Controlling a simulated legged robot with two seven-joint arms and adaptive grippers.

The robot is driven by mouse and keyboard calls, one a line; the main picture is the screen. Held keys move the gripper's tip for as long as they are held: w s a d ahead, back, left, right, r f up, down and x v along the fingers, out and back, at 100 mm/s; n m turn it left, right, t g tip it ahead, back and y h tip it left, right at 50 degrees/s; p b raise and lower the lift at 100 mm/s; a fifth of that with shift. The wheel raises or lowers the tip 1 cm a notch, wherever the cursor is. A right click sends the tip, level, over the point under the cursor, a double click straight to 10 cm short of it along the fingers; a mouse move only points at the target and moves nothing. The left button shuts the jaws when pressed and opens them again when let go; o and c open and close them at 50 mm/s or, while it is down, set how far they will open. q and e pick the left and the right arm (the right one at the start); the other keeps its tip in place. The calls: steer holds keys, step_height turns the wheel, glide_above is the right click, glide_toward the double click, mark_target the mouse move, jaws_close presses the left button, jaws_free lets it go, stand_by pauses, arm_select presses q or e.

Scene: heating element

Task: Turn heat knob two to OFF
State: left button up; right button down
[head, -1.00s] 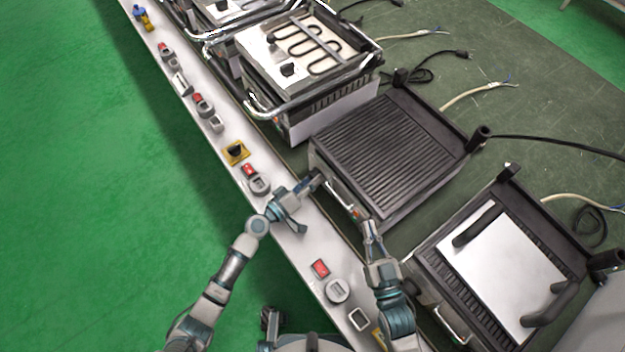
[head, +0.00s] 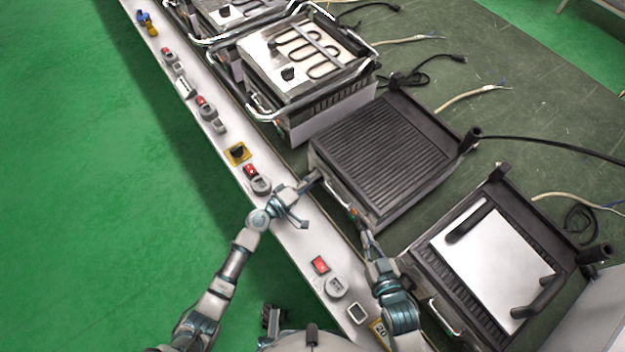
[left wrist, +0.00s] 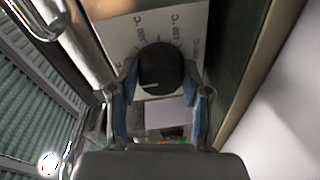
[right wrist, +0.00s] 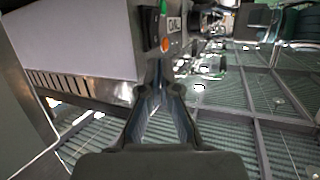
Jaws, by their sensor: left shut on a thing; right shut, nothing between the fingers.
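A black round heat knob (left wrist: 160,68) with a white pointer line sits on a pale dial plate with °C markings in the left wrist view. My left gripper (left wrist: 160,90) has its fingers on either side of the knob and is shut on it. In the head view, my left gripper (head: 312,182) is at the left front of the ribbed grill (head: 385,150), and its knob is hidden there. My right gripper (head: 366,232) is shut and empty near that grill's front right corner. In the right wrist view its fingertips (right wrist: 158,85) meet below a panel with a black switch (right wrist: 151,28), a green light and an orange light.
A second grill with a pale flat plate (head: 492,262) stands to the right. A unit with heating coils (head: 305,55) stands further back. A pale rail (head: 300,240) with red switches and sockets runs along the front edge. Cables lie behind.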

arm_select(q)
steer(key=shift+w+a, duration=0.25)
steer(key=shift+a, duration=0.1)
steer(key=o, duration=1.2)
steer(key=shift+c, duration=0.2)
steer(key=shift+s, duration=0.1)
steer(key=shift+s+a, duration=0.1)
steer(key=shift+s, duration=0.05)
steer(key=v, duration=1.1)
steer(key=shift+s+a+f, duration=0.1)
steer(key=shift+a, duration=0.25)
